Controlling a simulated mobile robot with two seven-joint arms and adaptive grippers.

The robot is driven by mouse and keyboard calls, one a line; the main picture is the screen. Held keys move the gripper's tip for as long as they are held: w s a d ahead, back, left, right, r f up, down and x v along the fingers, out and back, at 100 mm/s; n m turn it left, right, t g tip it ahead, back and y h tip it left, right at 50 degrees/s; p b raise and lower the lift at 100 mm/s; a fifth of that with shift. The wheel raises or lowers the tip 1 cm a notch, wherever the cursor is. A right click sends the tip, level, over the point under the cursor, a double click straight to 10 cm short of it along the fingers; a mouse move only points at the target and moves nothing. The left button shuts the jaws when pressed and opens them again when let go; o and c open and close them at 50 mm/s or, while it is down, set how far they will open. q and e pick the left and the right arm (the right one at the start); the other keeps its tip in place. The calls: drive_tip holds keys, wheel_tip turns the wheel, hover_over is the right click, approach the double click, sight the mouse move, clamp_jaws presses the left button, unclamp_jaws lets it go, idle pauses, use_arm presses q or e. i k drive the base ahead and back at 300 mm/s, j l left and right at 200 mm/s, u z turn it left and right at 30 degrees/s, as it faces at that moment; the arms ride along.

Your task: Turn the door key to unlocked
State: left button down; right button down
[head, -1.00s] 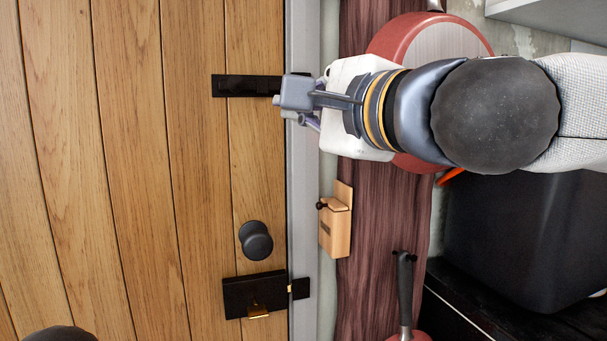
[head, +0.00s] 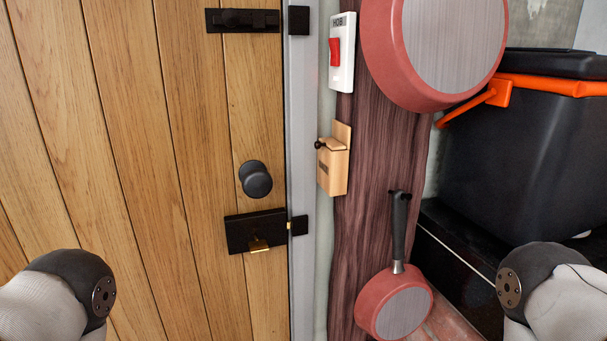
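The wooden door (head: 140,150) fills the left half of the head view. A black lock box (head: 240,232) is mounted low on the door, below a round black knob (head: 255,180). A brass key (head: 259,246) shows at the box's lower part, its flat end lying roughly sideways. A sliver of brass (head: 289,226) bridges the gap between the lock box and the black keep (head: 299,226) on the frame. Parts of my two arms show in the bottom corners, apart from the lock. Neither gripper is in view.
A black bolt (head: 242,20) and its keep (head: 298,20) are at the top. A white HOB switch (head: 342,70), a small wooden box (head: 334,165) and red pans (head: 400,310) hang right of the frame. A black bin (head: 525,150) stands at right. Space before the lock is clear.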

sight(258, 245)
drive_tip(key=u, duration=1.35)
drive_tip(key=l+z, duration=0.5)
drive_tip(key=z, duration=0.25)
drive_tip(key=k, duration=0.35)
